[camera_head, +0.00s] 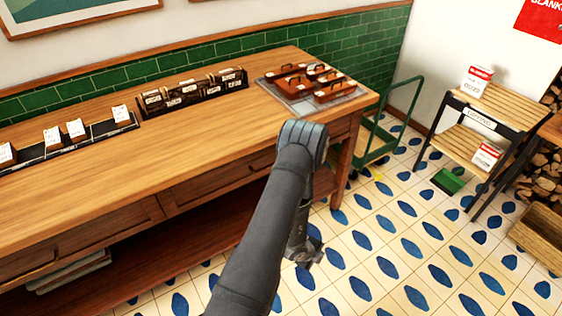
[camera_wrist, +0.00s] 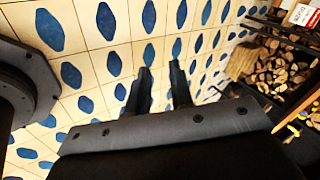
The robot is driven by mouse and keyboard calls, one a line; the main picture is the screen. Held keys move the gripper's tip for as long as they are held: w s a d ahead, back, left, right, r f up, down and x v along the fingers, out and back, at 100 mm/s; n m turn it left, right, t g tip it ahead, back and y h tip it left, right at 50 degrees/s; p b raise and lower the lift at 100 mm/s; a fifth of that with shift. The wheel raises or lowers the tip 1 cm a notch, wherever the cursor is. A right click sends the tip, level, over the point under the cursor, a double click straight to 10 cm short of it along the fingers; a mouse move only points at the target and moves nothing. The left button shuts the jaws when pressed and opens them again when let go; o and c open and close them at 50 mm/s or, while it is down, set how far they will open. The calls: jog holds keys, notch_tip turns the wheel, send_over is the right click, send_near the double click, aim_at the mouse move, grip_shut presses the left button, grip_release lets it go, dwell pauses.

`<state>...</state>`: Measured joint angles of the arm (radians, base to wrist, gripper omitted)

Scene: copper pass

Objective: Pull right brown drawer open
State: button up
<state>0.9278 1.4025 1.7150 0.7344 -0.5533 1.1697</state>
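The long brown wooden counter (camera_head: 110,178) has drawers along its front. The right brown drawer (camera_head: 212,186) is below the countertop and looks flush with the counter's front. My arm crosses in front of its right part and hides some of it. The left drawer (camera_head: 90,236) also looks flush, with a dark handle (camera_head: 28,268). My gripper (camera_head: 304,258) hangs low over the tiled floor, in front of the counter and apart from the drawer. In the wrist view my gripper (camera_wrist: 160,70) has its two fingers apart with nothing between them, and only floor tiles lie beyond.
Several brown boxes (camera_head: 331,92) sit on a grey mat at the counter's right end. A green cart (camera_head: 376,142) stands beside the counter. A slatted shelf (camera_head: 505,104) and firewood (camera_head: 545,165) are at the right. The tiled floor (camera_head: 390,262) before the counter is clear.

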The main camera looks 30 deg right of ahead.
jog(key=w+a+r+n+t+h, duration=0.2)
jog(key=w+a+r+t+h, duration=0.2)
jog(key=w+r+t, duration=0.45)
jog(key=w+a+r+n+t+h, duration=0.2)
jog(key=w+a+r+t+h, duration=0.3)
jog(key=w+r, duration=0.6)
jog(key=shift+t+y, duration=0.35)
jog(key=shift+y, duration=0.55)
jog(key=x, duration=1.2)
jog(key=f+x, duration=0.1)
jog(key=x, duration=0.5)
jog(key=shift+d, duration=0.35)
jog(key=shift+c, duration=0.4)
grip_shut()
